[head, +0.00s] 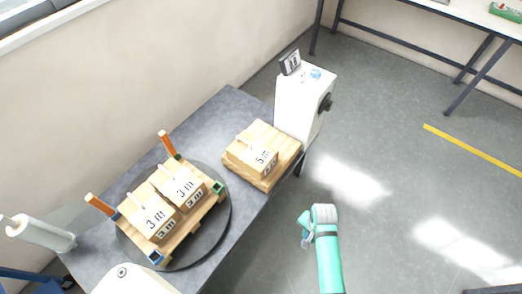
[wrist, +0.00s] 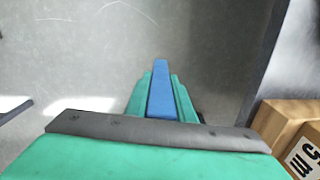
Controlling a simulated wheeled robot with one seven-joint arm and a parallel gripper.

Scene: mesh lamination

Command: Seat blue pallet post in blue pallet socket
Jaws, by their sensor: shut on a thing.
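My gripper (head: 304,228) is out over the floor, to the right of the grey table in the head view. In the wrist view my gripper (wrist: 160,95) has its green fingers shut on the blue post (wrist: 161,88), which sticks out between them. The blue socket (head: 155,257) is at the near corner of the wooden pallet (head: 182,238) on the round turntable. It looks empty and is well to the left of my gripper. In the head view the post is small and mostly hidden by the gripper.
Orange posts (head: 168,144) stand at two pallet corners; a green socket (head: 218,187) is at the right corner. Boxes (head: 158,216) sit on the pallet. A second box stack (head: 262,158) and a white machine (head: 301,105) are farther back. Open floor surrounds my gripper.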

